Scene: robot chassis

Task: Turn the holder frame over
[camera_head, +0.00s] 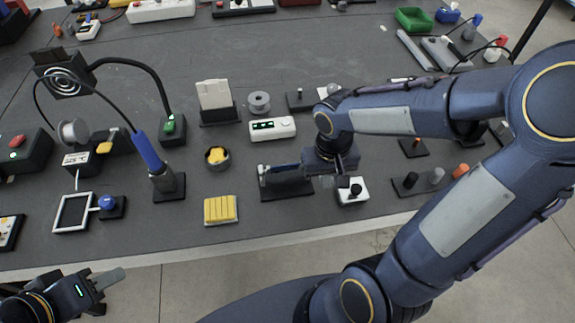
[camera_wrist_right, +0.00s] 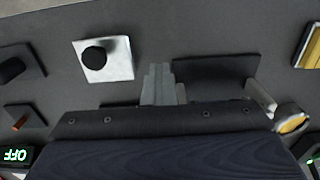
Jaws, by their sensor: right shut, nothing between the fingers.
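What I take to be the holder frame is a dark plate (camera_head: 287,190) with a light bar along its far side, lying flat near the front edge of the table. In the right wrist view its dark panel (camera_wrist_right: 215,72) lies between two light end pieces, partly hidden by my gripper body. My right gripper (camera_head: 326,182) is shut and empty, with its fingertips just beside the plate's right end. The fingertips (camera_wrist_right: 158,72) also show in the wrist view; contact cannot be told. My left gripper (camera_head: 112,288) is open and empty, low at the left, off the table's front edge.
A white block with a black knob (camera_head: 352,190) stands just right of my right gripper. A yellow ribbed block (camera_head: 221,210) is to the left of the plate. A white device with a green display (camera_head: 272,128) stands behind. Bare floor lies in front of the table.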

